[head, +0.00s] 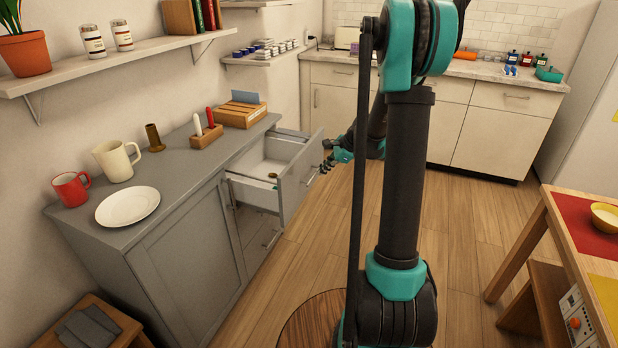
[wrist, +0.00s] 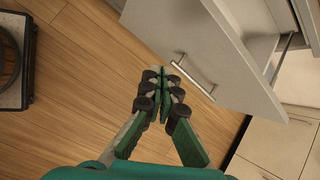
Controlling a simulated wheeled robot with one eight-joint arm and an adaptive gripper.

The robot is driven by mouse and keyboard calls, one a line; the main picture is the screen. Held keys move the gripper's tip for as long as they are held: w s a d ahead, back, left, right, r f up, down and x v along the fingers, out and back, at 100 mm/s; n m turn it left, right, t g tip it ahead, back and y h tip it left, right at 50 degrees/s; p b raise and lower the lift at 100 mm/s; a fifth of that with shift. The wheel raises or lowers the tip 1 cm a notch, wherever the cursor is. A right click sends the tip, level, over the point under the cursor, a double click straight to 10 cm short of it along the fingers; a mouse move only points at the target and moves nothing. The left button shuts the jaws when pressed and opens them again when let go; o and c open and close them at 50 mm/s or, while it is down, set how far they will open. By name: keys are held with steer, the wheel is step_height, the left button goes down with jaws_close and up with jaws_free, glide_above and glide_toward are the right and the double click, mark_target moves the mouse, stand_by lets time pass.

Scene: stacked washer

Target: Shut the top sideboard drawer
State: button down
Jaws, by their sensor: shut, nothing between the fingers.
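The grey sideboard (head: 187,240) stands along the left wall in the head view. Its top drawer (head: 303,172) is pulled out, with a white inside and a small brown round item in it. In the wrist view the drawer front (wrist: 215,50) fills the upper middle, with its bar handle (wrist: 193,75) facing me. My gripper (head: 328,165) is just right of the drawer front. In the wrist view my gripper (wrist: 164,80) has its fingertips together and empty, close to the handle. I cannot tell whether they touch the drawer.
On the sideboard stand a white plate (head: 128,205), a red mug (head: 71,188), a cream jug (head: 117,160) and a wooden box (head: 241,113). A table (head: 565,225) stands at right.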

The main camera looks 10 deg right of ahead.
steer(key=w+d+f+m+y, duration=0.25)
steer(key=w+f+m, duration=0.3)
steer(key=w, duration=0.35)
steer(key=w+x, duration=0.1)
steer(key=x, duration=0.8)
steer(key=shift+t, duration=0.3)
steer(key=shift+a+m+h, duration=0.2)
steer(key=shift+m+h, duration=0.05)
steer(key=w+a, duration=0.6)
steer(key=a, duration=0.4)
steer(key=w+a, duration=0.6)
steer(key=a, duration=0.5)
steer(key=shift+w+a, duration=0.25)
steer(key=shift+a+r, duration=0.1)
steer(key=shift+r, duration=0.05)
